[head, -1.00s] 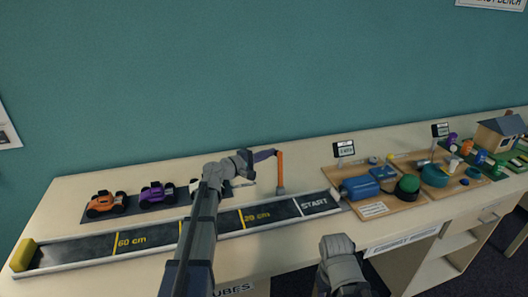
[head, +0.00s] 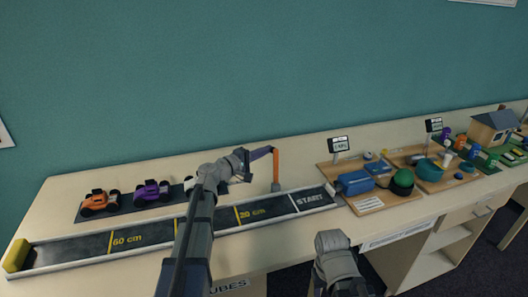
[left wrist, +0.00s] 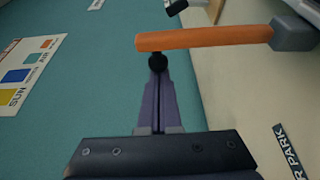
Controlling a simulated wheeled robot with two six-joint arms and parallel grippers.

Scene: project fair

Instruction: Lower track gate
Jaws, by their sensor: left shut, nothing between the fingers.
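The track gate is an orange arm (head: 277,166) standing upright on a small grey base at the far side of the track (head: 92,250), near START. My left gripper (head: 270,150) is shut and empty, with its purple fingertips at the gate's upper end. In the left wrist view the orange arm (left wrist: 205,37) crosses above my fingertips (left wrist: 157,72).
An orange car (head: 99,203) and a purple car (head: 152,192) stand on a dark strip behind the track; another is partly hidden by my left arm.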

